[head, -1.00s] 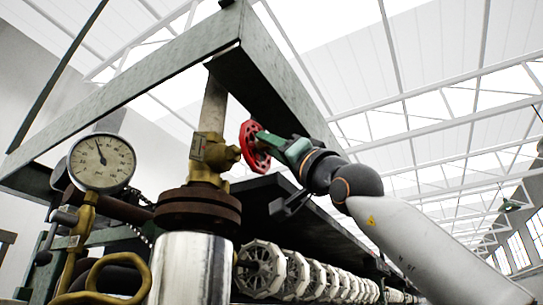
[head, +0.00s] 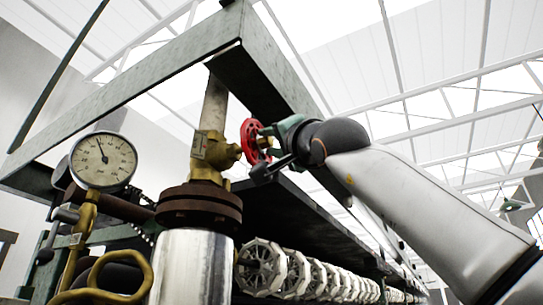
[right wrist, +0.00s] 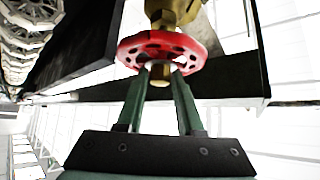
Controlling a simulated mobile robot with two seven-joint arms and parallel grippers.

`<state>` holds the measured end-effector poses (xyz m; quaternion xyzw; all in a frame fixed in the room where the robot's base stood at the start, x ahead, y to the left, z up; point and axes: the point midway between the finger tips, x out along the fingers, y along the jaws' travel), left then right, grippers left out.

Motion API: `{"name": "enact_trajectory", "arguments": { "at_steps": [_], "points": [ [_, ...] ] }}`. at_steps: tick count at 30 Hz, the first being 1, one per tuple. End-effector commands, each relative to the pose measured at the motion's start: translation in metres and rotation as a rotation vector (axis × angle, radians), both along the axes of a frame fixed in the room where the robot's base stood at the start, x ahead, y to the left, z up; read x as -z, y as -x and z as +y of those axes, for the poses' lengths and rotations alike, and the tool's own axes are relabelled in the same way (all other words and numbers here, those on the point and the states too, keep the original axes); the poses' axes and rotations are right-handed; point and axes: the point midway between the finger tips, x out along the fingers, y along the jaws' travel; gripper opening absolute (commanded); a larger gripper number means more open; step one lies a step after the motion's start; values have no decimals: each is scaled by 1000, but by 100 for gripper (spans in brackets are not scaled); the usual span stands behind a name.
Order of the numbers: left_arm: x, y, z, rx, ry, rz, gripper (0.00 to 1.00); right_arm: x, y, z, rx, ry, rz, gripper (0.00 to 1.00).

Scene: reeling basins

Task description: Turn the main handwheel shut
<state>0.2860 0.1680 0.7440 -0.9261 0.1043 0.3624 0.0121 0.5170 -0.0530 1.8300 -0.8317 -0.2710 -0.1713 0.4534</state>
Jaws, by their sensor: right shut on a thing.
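The red main handwheel (head: 250,141) sits on the side of a brass valve (head: 214,153) on the upright pipe in the head view. It also shows in the right wrist view (right wrist: 128,47), with the brass valve body behind it. My right gripper (right wrist: 160,72) is shut on the handwheel, its two green fingers reaching the wheel on either side of the brass stem end. In the head view the right gripper (head: 274,138) is at the wheel's right side, partly hidden by my wrist. My left gripper is not in view.
A pressure gauge (head: 103,160) stands left of the valve. A rusty flange (head: 198,208) and a shiny metal cylinder (head: 190,268) are below it. Steel frame beams (head: 130,90) pass above. A row of white reels (head: 262,268) runs back below my right arm.

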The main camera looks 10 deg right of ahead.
Motion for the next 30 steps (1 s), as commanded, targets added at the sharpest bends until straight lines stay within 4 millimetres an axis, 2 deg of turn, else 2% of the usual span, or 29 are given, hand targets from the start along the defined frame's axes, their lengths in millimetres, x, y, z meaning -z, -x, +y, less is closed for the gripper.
{"name": "enact_trajectory", "arguments": {
  "at_steps": [12,29,30],
  "points": [
    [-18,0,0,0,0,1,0,-3,1,2,-1,-121,170,0],
    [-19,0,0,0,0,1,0,-1,1,2,-3,-140,196,0],
    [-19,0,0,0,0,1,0,-1,1,2,-3,-139,196,39]
  ]
}}
